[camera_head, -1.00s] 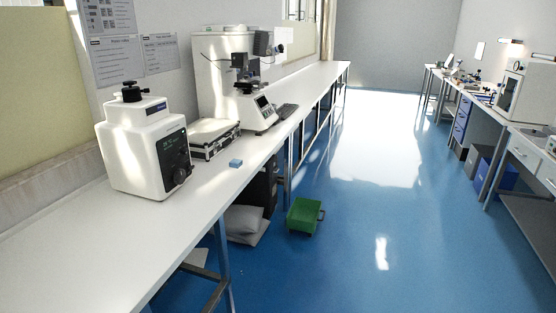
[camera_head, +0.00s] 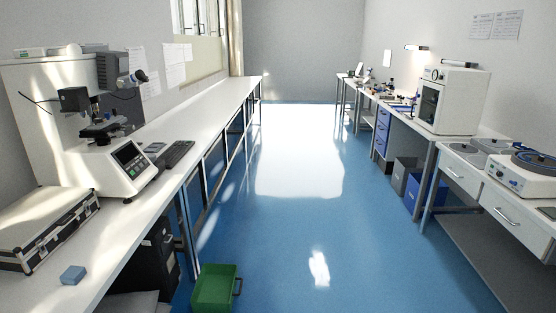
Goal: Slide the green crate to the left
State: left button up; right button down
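The green crate (camera_head: 214,289) sits on the blue floor near the bottom of the head view, beside the left bench. It is an open-topped box with a dark handle at its right side. Its lower edge is close to the bottom of the picture. Neither of my grippers shows in the view.
A long white bench (camera_head: 207,121) runs along the left, carrying a hardness tester (camera_head: 101,150), a silver case (camera_head: 45,226) and a small blue block (camera_head: 73,275). A black cabinet (camera_head: 150,265) stands under it. A blue bin (camera_head: 425,190) is at right. The middle floor is clear.

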aim_at(214, 291)
jog(key=i+u, duration=0.15)
jog(key=i, duration=0.35)
jog(key=i+l+u, duration=0.1)
jog(key=i, duration=0.35)
jog(key=i+l+u, duration=0.15)
jog(key=i, duration=0.35)
jog(key=i+l+u, duration=0.15)
jog(key=i, duration=0.3)
